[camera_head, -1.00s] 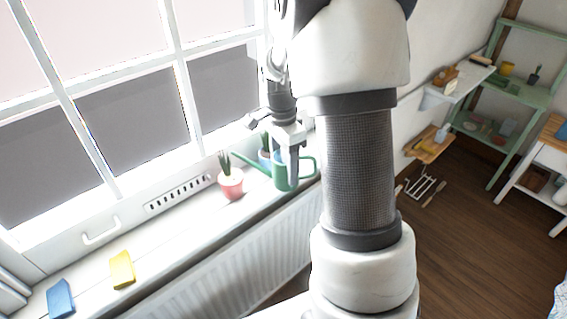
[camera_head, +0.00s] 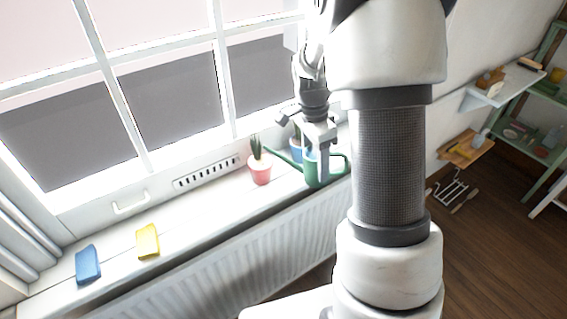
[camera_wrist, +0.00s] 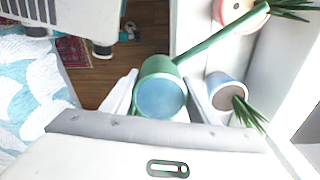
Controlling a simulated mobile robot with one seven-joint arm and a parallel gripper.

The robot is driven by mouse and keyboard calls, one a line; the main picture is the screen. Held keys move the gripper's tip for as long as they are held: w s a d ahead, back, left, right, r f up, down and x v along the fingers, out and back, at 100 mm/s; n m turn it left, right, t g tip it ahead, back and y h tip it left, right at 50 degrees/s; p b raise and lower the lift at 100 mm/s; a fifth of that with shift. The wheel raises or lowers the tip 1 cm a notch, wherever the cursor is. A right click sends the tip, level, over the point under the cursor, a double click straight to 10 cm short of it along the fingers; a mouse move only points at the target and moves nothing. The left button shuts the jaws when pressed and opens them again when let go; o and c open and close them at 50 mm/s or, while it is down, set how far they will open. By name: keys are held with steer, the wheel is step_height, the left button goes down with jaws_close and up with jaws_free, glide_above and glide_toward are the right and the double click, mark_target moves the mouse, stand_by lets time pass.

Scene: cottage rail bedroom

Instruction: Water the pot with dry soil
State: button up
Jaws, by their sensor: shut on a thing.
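The green watering can (camera_head: 312,174) is by the windowsill in the head view, its spout pointing left towards the red pot (camera_head: 260,172). In the wrist view I look down into the can (camera_wrist: 160,97), which shows blue inside. My gripper (camera_wrist: 161,104) is shut on the can, a finger on each side. The blue pot (camera_head: 296,150) stands behind the can, partly hidden. Both pots hold spiky green plants.
A yellow block (camera_head: 148,241) and a blue block (camera_head: 88,264) lie on the left of the sill (camera_head: 195,222). The window (camera_head: 170,95) rises behind, with a radiator (camera_head: 240,262) below. Wall shelves (camera_head: 505,85) are at right.

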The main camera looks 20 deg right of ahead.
steer(key=shift+s+d+r+g+h+p, duration=0.1)
steer(key=shift+r+g+h+p, duration=0.4)
steer(key=shift+r+h+p, duration=0.6)
stand_by(1.6)
steer(key=shift+r+g+h+p, duration=0.4)
steer(key=shift+r+h+p, duration=0.3)
steer(key=shift+r+p, duration=0.6)
stand_by(4.0)
